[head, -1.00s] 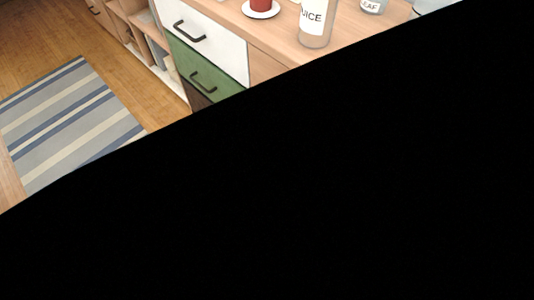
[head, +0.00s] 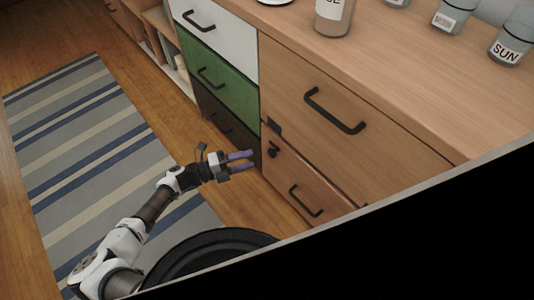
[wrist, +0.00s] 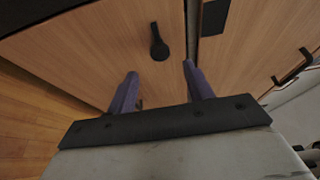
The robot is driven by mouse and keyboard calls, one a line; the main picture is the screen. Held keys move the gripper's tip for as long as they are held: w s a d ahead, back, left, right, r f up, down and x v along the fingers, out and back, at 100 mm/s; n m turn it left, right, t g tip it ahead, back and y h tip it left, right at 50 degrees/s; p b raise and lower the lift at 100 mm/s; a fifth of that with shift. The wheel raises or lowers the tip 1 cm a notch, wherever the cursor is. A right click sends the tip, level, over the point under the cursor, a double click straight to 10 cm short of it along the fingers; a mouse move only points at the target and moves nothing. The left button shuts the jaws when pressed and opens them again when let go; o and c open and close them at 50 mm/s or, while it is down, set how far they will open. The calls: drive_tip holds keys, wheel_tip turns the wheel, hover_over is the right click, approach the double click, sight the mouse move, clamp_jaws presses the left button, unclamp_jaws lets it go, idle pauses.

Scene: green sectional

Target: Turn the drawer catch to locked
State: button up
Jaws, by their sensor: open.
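The drawer catch (head: 273,151) is a small dark knob on the lower wooden drawer front (head: 300,178), near its upper left corner. In the wrist view the catch (wrist: 159,45) shows as a black round knob with a narrow lever, just beyond the fingertips. A dark plate (head: 274,127) sits on the drawer front above, across the seam; it also shows in the wrist view (wrist: 214,17). My gripper (head: 252,160) is open and empty, its purple fingers pointing at the cabinet. In the wrist view my gripper (wrist: 160,70) has its fingers apart, with the catch ahead between them.
Dark bar handles stick out from the lower drawer (head: 305,202) and the upper drawer (head: 335,110). White, green and dark drawers stand to the left. Bottles, including a juice bottle (head: 333,15), stand on the cabinet top. A striped rug (head: 90,140) lies on the floor.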

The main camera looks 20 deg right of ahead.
drive_tip(key=d, duration=0.7)
drive_tip(key=shift+s+d, duration=0.2)
drive_tip(key=c, duration=1)
drive_tip(key=shift+o, duration=0.2)
drive_tip(key=shift+s+r+m+t+y+p, duration=0.15)
drive_tip(key=shift+m+t+y+p, duration=0.75)
drive_tip(key=shift+m, duration=1.35)
drive_tip(key=shift+r+m+t+y+p, duration=0.1)
drive_tip(key=shift+m+t+y+p, duration=0.8)
drive_tip(key=shift+m, duration=1.3)
drive_tip(key=shift+s+r+m+t+y+p, duration=0.15)
drive_tip(key=shift+m+t+y+p, duration=0.75)
drive_tip(key=shift+m, duration=1.35)
drive_tip(key=shift+w, duration=0.1)
